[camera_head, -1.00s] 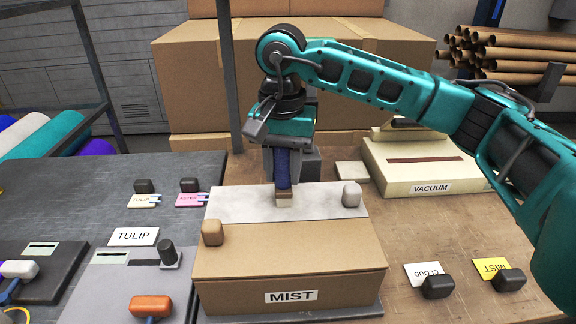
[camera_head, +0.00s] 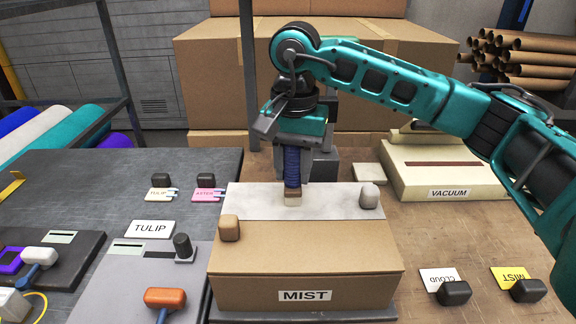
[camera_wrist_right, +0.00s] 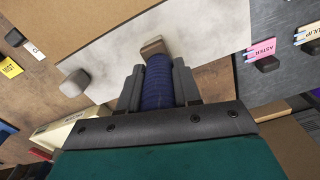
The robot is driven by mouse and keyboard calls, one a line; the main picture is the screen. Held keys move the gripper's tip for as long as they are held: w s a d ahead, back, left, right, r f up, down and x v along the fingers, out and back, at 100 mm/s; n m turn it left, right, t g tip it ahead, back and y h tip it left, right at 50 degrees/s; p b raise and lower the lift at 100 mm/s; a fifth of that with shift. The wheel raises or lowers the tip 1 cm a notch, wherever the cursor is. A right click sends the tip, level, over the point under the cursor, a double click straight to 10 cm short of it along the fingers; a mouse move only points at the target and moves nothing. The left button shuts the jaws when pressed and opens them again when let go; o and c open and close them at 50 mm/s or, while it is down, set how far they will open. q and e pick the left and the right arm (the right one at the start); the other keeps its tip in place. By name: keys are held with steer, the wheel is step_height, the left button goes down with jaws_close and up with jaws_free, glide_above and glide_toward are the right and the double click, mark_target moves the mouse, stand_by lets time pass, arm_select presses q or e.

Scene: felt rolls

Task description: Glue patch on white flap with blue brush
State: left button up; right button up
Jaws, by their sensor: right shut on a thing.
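My right gripper (camera_head: 293,172) is shut on the blue brush (camera_head: 292,166), which it holds upright with the bristles down. The brush has a dark blue handle, a brown band and pale bristles. The bristle end meets the white flap (camera_head: 330,198) of the MIST box (camera_head: 310,262) near the flap's middle; I cannot tell how firmly it touches. In the right wrist view the brush handle (camera_wrist_right: 168,85) sits between the fingers over the white flap (camera_wrist_right: 110,58). No separate glue patch can be made out on the flap. My left gripper is not in view.
A tan block (camera_head: 229,228) and a grey block (camera_head: 369,196) stand at the flap's ends. The VACUUM unit (camera_head: 440,178) is to the right, with CLOUD (camera_head: 438,279) and MIST (camera_head: 510,277) cards nearer. A TULIP station (camera_head: 110,285) is left.

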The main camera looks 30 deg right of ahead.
steer(key=shift+s+d, duration=0.25)
steer(key=shift+d, duration=0.3)
steer(key=shift+s+d, duration=0.25)
steer(key=shift+d, duration=0.25)
steer(key=shift+w+a, duration=0.1)
steer(key=shift+w+a, duration=0.35)
steer(key=shift+a, duration=0.35)
steer(key=shift+w+a, duration=0.3)
steer(key=shift+a, duration=0.4)
steer(key=shift+d, duration=0.1)
steer(key=shift+s+d+f+b, duration=0.1)
steer(key=shift+s+d+b, duration=0.25)
steer(key=shift+d, duration=0.35)
steer(key=shift+s+d+b, duration=0.2)
steer(key=shift+s+d, duration=0.2)
steer(key=shift+d, duration=0.3)
steer(key=shift+w+a, duration=0.2)
steer(key=shift+a, duration=0.25)
steer(key=shift+w+a, duration=0.3)
steer(key=shift+a, duration=0.25)
steer(key=shift+w+a, duration=0.25)
steer(key=shift+a, duration=0.25)
